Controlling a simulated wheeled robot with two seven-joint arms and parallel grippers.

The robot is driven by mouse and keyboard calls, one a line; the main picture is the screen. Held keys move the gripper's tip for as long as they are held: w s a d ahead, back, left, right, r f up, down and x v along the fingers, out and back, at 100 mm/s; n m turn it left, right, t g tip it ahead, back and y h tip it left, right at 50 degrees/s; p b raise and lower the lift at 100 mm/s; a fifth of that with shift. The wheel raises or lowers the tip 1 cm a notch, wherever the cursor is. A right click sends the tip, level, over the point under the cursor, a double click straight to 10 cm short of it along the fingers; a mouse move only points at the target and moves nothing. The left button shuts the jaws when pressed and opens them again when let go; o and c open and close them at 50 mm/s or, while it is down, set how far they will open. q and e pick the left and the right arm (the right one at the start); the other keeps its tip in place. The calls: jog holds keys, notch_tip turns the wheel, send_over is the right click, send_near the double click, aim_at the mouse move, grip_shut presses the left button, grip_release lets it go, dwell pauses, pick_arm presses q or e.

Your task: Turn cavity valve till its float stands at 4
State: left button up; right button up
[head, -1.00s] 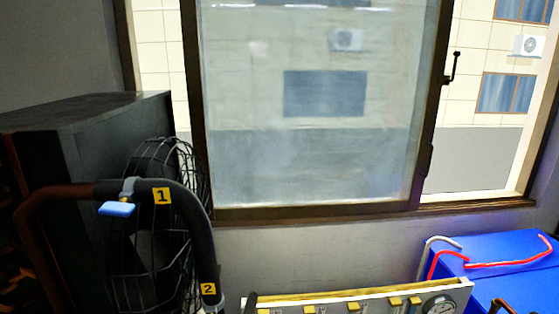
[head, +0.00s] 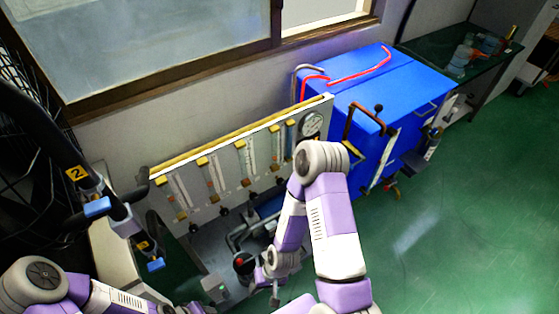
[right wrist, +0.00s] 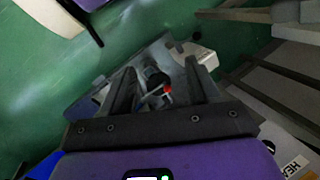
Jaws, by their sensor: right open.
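An upright panel (head: 228,195) with several clear float tubes (head: 247,158) stands below the window. Yellow tags top the tubes, and dark valve knobs (head: 223,210) sit along its lower edge. The lettering is too small to read, so I cannot tell which one is the cavity valve or where its float stands. My right gripper (head: 273,293) hangs low in front of the panel, apart from it. In the right wrist view its two fingers (right wrist: 160,78) are spread, with a black and red part (right wrist: 160,85) seen beyond them. My left gripper is out of view.
A round gauge (head: 311,124) sits at the panel's right end. A blue cabinet (head: 385,85) with red and brown pipes stands at the right. Numbered black hoses with blue-handled valves (head: 97,207) are at the left. Green floor (head: 450,220) is clear at the right.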

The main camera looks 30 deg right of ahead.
aim_at(282, 183)
jog(key=w+d+r+m+t+y+b, duration=0.15)
jog(key=w+m+t+y, duration=0.25)
jog(key=w+m, duration=0.55)
jog(key=w+d+m+t+y, duration=0.35)
jog(key=w+m, duration=0.25)
jog(key=m, duration=0.6)
jog(key=w+d+r+m+t+h+b, duration=0.1)
jog(key=w+d+m+t+h, duration=0.35)
jog(key=d, duration=0.55)
jog(key=w+d+m+t+h, duration=0.3)
jog(key=d+m+t+h, duration=0.3)
jog(key=d, duration=0.4)
jog(key=shift+n, duration=0.3)
jog(key=w+b, duration=0.2)
jog(key=w, duration=0.4)
jog(key=shift+w+a+r, duration=0.1)
jog(key=shift+w, duration=0.6)
